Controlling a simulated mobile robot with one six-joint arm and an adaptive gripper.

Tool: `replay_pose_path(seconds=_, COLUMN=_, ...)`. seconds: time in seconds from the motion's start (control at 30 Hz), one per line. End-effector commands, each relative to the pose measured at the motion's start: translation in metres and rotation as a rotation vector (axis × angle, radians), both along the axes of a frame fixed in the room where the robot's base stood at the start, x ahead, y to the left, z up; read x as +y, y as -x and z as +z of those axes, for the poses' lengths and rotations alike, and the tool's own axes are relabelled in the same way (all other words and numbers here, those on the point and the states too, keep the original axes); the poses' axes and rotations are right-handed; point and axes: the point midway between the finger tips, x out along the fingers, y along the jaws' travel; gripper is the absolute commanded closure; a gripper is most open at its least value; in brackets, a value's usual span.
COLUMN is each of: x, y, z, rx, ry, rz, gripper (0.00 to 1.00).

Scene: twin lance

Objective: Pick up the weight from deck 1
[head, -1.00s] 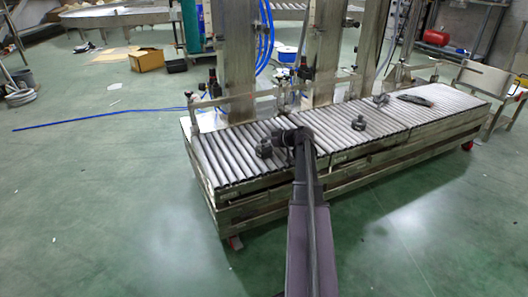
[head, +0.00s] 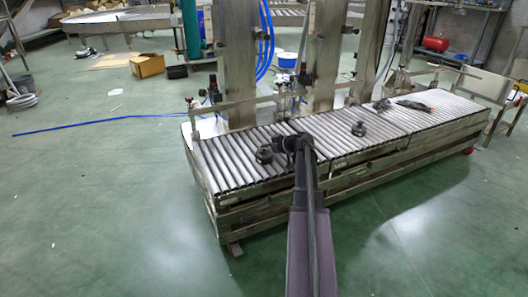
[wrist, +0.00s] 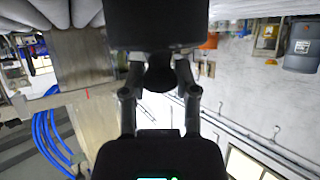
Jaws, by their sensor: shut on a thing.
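My gripper (head: 290,143) is over the near left part of the roller deck (head: 222,165). In the wrist view my gripper (wrist: 160,88) is shut on the narrow neck of a dark weight (wrist: 157,25), whose broad black body fills the top middle; that picture appears upside down. In the head view the held weight is hard to separate from the dark gripper. Another dark weight (head: 264,155) sits on the rollers just left of my gripper. A further one (head: 358,129) stands on the middle rollers. Whether the held weight touches the rollers is unclear.
Dark items lie farther right on the rollers, one flat (head: 412,105) and one small (head: 381,104). Metal posts (head: 233,70) and a rail stand behind the deck. Blue hoses (head: 267,45) hang there. The green floor in front is clear.

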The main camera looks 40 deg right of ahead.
Motion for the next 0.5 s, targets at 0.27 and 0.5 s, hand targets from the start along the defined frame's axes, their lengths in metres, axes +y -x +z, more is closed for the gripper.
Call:
replay_pose_path(seconds=0.27, x=0.0, y=0.0, z=0.008, rx=-0.001, ry=0.0, rz=0.0, gripper=1.0)
replay_pose_path(seconds=0.5, x=0.0, y=0.0, z=0.022, rx=-0.002, ry=-0.002, rz=0.0, gripper=1.0)
